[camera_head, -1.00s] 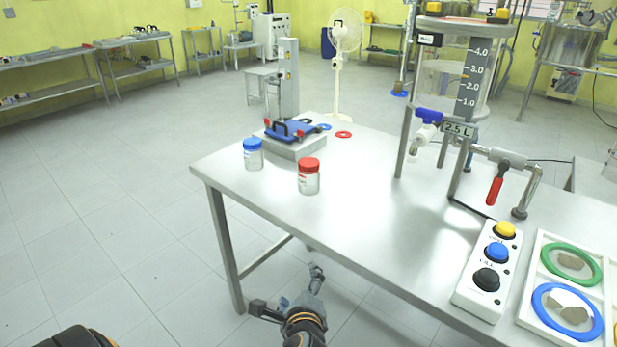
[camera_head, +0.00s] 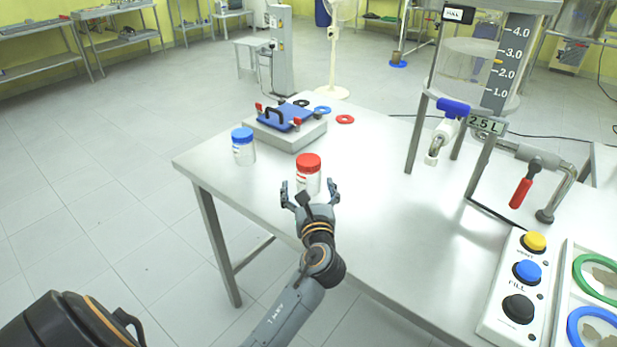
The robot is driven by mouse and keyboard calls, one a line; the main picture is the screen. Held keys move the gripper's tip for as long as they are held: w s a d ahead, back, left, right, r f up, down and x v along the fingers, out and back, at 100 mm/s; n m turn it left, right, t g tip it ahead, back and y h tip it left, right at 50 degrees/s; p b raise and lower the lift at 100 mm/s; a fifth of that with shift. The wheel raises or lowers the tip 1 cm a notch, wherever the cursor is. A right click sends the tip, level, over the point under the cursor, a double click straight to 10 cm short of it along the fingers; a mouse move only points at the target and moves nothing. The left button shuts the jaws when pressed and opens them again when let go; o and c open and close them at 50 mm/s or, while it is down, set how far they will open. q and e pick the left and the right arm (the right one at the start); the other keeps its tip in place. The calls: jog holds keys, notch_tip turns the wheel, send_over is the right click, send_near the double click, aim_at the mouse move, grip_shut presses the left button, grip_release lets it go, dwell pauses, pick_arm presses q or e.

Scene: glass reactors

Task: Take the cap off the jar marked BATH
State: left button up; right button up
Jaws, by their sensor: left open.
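A clear jar with a red cap (camera_head: 308,163) stands upright near the left end of the steel table. A second clear jar with a blue cap (camera_head: 242,134) stands upright to its left, further back. Both caps are on; the labels are too small for me to read BATH on either. My left gripper (camera_head: 310,190) is open, its two fingers spread at either side of the red-capped jar's lower body in the picture. I cannot tell whether they touch it. The gripper's palm hides the jar's base. My right gripper is not in view.
Behind the jars is a scale-like platform (camera_head: 310,134) with a blue clamp plate. Blue, black and red rings lie near it. A glass reactor (camera_head: 466,62) with a red-handled valve stands to the right. A button box (camera_head: 508,318) and ring tray are at front right. The table's middle is clear.

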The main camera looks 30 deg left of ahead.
aim_at(310, 179)
pick_arm(q)
jog(key=shift+w+a+r, duration=0.1)
jog(key=shift+w+a, duration=0.2)
jog(key=shift+w, duration=0.3)
jog(key=shift+w+a, duration=0.3)
jog(key=shift+w, duration=0.25)
jog(key=shift+f+x, duration=0.2)
jog(key=shift+x, duration=1)
jog(key=shift+w+a, duration=0.1)
jog(key=shift+w, duration=0.2)
jog(key=shift+r, duration=0.1)
jog(key=shift+c, duration=0.4)
jog(key=c, duration=1.2)
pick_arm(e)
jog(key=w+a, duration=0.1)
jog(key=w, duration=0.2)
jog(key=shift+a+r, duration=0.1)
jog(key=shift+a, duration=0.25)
